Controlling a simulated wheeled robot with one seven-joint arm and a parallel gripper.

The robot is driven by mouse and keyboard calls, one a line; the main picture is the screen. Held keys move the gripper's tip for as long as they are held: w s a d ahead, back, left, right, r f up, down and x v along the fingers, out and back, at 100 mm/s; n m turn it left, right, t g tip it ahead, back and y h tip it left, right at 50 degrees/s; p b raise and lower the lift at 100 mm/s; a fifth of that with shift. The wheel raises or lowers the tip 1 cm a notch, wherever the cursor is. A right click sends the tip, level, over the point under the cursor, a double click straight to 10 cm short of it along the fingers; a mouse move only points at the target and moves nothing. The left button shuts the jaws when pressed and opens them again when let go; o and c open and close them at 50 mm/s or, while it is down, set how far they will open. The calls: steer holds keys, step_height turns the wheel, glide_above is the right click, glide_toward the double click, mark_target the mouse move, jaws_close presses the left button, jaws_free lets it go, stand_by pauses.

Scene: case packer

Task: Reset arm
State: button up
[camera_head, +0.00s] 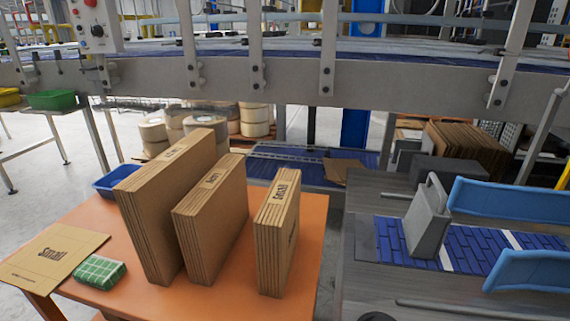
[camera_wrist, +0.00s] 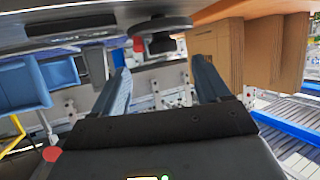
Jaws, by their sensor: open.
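My gripper (camera_wrist: 161,75) shows only in the wrist view. Its two blue-grey fingers are spread wide apart with nothing between them. My arm does not show in the head view. In the head view, three upright bundles of flat brown cartons stand on an orange table: a large one (camera_head: 170,205), a middle one (camera_head: 213,215) and a small one (camera_head: 277,230) labelled "Small". Brown cartons (camera_wrist: 272,50) also show at the upper right of the wrist view, beyond the fingers and apart from them.
At right is a packing machine with a blue belt (camera_head: 480,252) and blue guides (camera_head: 510,207). A grey conveyor frame (camera_head: 290,78) crosses behind.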

steer(key=s+r, duration=0.4)
steer(key=s, duration=0.8)
steer(key=s+a+r+m+t+h, duration=0.1)
steer(key=s+r, duration=0.3)
steer(key=s, duration=0.8)
steer(key=shift+a+r, duration=0.15)
stand_by(0.8)
